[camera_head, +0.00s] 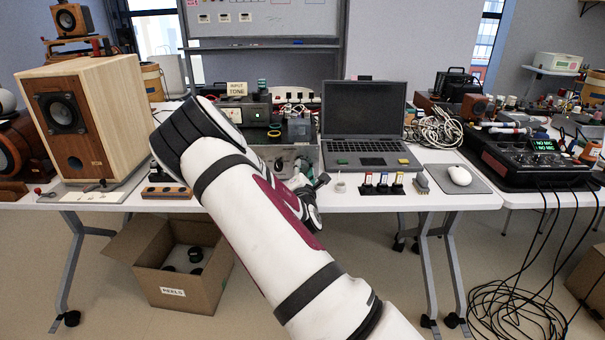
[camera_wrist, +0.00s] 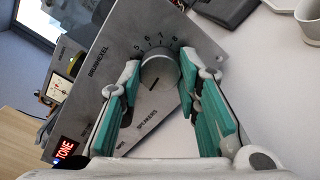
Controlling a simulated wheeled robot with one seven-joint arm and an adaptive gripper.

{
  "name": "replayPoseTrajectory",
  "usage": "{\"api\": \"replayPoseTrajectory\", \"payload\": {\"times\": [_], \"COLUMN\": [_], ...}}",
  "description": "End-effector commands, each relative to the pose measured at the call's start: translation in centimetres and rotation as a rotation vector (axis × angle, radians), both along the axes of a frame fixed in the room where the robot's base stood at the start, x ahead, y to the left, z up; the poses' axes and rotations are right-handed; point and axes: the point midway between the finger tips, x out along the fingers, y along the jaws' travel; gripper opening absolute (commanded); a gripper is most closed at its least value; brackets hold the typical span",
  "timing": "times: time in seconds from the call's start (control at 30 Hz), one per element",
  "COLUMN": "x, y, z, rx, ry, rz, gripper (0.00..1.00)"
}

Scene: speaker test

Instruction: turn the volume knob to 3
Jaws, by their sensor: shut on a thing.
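The volume knob (camera_wrist: 159,76) is a round grey knob on a silver front panel (camera_wrist: 105,75) in the wrist view. Printed numbers 5, 6, 7 and 8 show along its upper edge; other numbers are hidden by the fingers or too small to read. A short dark mark shows on the knob's face, low in the picture; I cannot tell which number it points to. My gripper (camera_wrist: 160,70) has its green-padded fingers on either side of the knob, shut on it. In the head view my arm hides most of the panel, and my gripper (camera_head: 312,190) is partly seen.
A wooden speaker (camera_head: 110,115) stands left on the white table (camera_head: 440,197). A laptop (camera_head: 365,120) stands right of my gripper, with a small white cup (camera_head: 340,187) in front. A mouse (camera_head: 459,175) and black mixer (camera_head: 530,160) are farther right. An open box (camera_head: 180,285) is below.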

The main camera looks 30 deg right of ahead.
Motion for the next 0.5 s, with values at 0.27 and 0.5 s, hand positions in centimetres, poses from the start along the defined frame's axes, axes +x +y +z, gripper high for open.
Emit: {"api": "replayPoseTrajectory", "payload": {"times": [0.27, 0.5], "x": [0.0, 0.02], "y": [-0.04, -0.01], "z": [-0.09, -0.11], "rx": [0.216, 0.393], "ry": [-0.146, -0.265], "rz": [-0.001, 0.0], "gripper": [0.03, 0.03]}}
